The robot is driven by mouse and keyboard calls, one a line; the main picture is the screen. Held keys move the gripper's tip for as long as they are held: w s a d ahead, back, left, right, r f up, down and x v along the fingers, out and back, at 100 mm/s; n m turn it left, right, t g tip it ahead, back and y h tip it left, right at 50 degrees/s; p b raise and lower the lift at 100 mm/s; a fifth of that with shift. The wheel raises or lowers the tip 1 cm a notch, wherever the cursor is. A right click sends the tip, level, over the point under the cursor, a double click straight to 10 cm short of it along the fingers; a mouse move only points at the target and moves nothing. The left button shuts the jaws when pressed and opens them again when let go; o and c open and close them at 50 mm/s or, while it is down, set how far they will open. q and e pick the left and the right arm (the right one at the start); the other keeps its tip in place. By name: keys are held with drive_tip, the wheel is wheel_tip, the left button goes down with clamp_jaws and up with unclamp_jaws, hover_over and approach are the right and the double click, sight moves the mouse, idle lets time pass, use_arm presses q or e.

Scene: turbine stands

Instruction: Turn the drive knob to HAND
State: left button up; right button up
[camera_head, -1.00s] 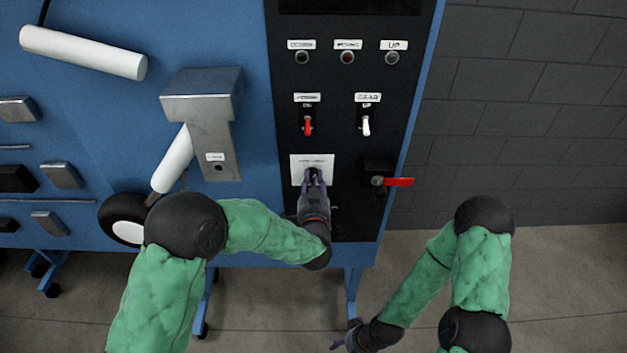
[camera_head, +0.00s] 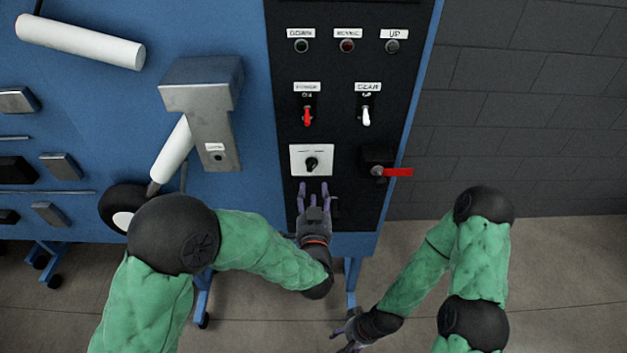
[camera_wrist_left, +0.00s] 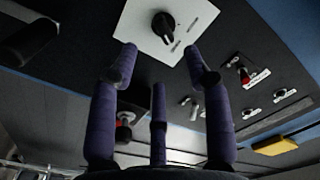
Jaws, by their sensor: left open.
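The drive knob (camera_head: 312,164) is a black rotary knob on a white plate (camera_head: 298,150) on the black panel. Its labels are too small to read, so I cannot tell which position it points to. My left gripper (camera_head: 313,188) is open and empty just below the plate, apart from the knob. In the left wrist view the knob (camera_wrist_left: 163,25) shows beyond the spread purple fingers (camera_wrist_left: 160,60), with nothing between them. My right gripper (camera_head: 345,340) hangs low at the bottom of the head view, away from the panel; its finger opening is unclear.
A red-handled switch (camera_head: 396,172) sticks out right of the knob. A red toggle (camera_head: 308,116) and a white toggle (camera_head: 366,116) sit above it, below a row of buttons (camera_head: 347,46). A metal bracket (camera_head: 205,110) projects at left. The floor at right is clear.

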use_arm(q)
drive_tip(key=shift+s, duration=1.65)
drive_tip(key=s+a+f+n+g+h, duration=0.1)
drive_tip(key=a+f+n+g, duration=0.2)
drive_tip(key=f, duration=0.8)
drive_tip(key=s+a+f+g+h, duration=0.1)
drive_tip(key=a+f+g, duration=0.3)
drive_tip(key=f, duration=0.6)
drive_tip(key=s+a+f+n+g+h, duration=0.1)
drive_tip(key=s+f+g, duration=0.4)
drive_tip(key=s, duration=0.5)
drive_tip(key=s+a+f+n+g+h, duration=0.1)
drive_tip(key=s+f+n+g, duration=0.3)
drive_tip(key=s+f, duration=0.5)
drive_tip(key=shift+s+a+f+n+g, duration=0.35)
drive_tip(key=shift+s+a+g, duration=0.25)
drive_tip(key=shift+g, duration=0.2)
